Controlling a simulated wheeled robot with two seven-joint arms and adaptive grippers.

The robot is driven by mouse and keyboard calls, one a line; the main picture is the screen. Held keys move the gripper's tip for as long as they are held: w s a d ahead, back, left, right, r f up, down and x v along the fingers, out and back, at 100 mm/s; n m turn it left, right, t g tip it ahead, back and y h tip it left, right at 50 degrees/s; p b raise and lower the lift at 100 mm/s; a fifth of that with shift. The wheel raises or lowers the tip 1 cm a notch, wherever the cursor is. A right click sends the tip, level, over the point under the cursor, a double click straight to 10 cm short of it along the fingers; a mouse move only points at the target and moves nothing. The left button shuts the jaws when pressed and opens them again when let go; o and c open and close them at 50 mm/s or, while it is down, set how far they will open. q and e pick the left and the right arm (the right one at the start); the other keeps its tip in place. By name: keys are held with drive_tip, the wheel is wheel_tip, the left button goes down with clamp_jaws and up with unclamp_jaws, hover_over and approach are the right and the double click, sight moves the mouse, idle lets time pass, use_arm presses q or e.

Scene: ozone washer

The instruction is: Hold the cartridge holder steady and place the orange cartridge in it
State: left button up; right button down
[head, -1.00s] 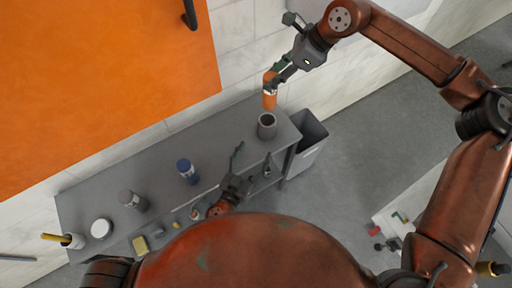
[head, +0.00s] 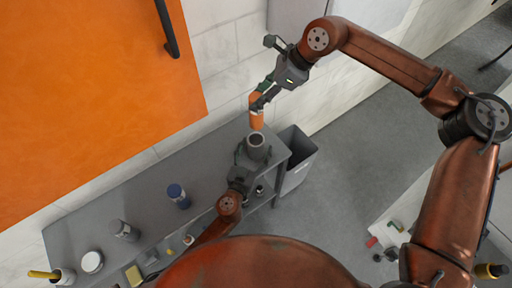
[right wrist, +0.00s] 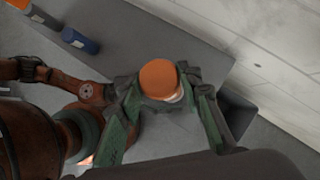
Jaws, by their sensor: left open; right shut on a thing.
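The orange cartridge (head: 257,120) is upright in my right gripper (head: 262,97), which is shut on it. The cartridge's lower end is just above or at the mouth of the grey cartridge holder (head: 257,147); I cannot tell whether it has entered. The holder stands at the right end of the grey bench. My left gripper (head: 248,160) is open at the holder's near side, its fingers close beside it; contact is unclear. In the right wrist view the cartridge's round orange top (right wrist: 158,77) sits between my right fingers and hides the holder.
The grey bench (head: 150,195) also bears a blue jar (head: 178,195), a grey jar (head: 124,230), a white round lid (head: 92,262) and a cup with a yellow-handled tool (head: 62,276). A grey bin (head: 297,165) stands beyond the bench's right end. An orange panel (head: 90,90) is at upper left.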

use_arm(q)
drive_tip(key=shift+c, duration=0.5)
drive_tip(key=c, duration=1.3)
